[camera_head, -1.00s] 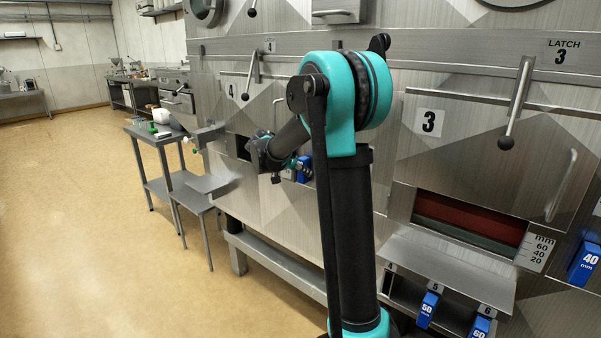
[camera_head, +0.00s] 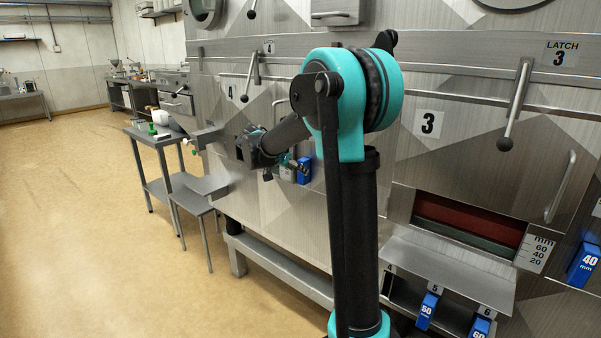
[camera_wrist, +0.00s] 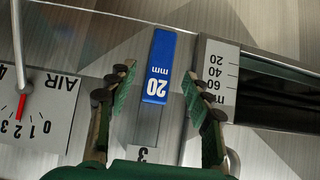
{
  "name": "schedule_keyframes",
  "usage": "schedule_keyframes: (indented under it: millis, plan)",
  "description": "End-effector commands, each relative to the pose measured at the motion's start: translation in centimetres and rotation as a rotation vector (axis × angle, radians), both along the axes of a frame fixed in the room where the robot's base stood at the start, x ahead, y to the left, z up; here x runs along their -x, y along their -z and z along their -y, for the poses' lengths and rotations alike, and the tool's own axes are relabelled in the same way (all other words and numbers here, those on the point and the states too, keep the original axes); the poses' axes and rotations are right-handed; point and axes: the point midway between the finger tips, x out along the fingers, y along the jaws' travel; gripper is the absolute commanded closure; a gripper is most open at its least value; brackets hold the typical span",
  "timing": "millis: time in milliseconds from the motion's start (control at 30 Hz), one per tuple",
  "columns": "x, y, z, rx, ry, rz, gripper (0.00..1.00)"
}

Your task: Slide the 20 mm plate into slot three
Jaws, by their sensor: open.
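The 20 mm plate shows its blue labelled face (camera_wrist: 157,68) upside down in the wrist view, with a grey metal strip below it and a small label 3 (camera_wrist: 143,154) at the strip's end. My gripper (camera_wrist: 161,88) is open, one green-padded finger on each side of the blue face. Gaps show on both sides, so I see no contact. In the head view my gripper (camera_head: 287,166) is by the far bay, partly hidden by my arm, beside a blue piece (camera_head: 304,171). Bay 3 has a large label 3 (camera_head: 428,124) above a red-and-green opening (camera_head: 467,222).
A 20-40-60 mm scale (camera_wrist: 217,77) and dark opening stand right of the plate in the wrist view; an AIR dial (camera_wrist: 40,110) is left. Blue 50 (camera_head: 428,309), 60 (camera_head: 480,327) and 40 mm pieces (camera_head: 584,263) sit near bay 3. Open floor lies left.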

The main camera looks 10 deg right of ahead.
Motion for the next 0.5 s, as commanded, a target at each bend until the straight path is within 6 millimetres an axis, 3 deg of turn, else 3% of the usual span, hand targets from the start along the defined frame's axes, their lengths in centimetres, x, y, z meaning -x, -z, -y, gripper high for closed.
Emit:
schedule_keyframes:
  millis: [300,500]
  plan:
    - [2.8,-3.7,-3.8,0.001,-0.002,0.001,0.49]
    - [3.5,-4.6,-4.8,0.001,-0.001,0.0,0.49]
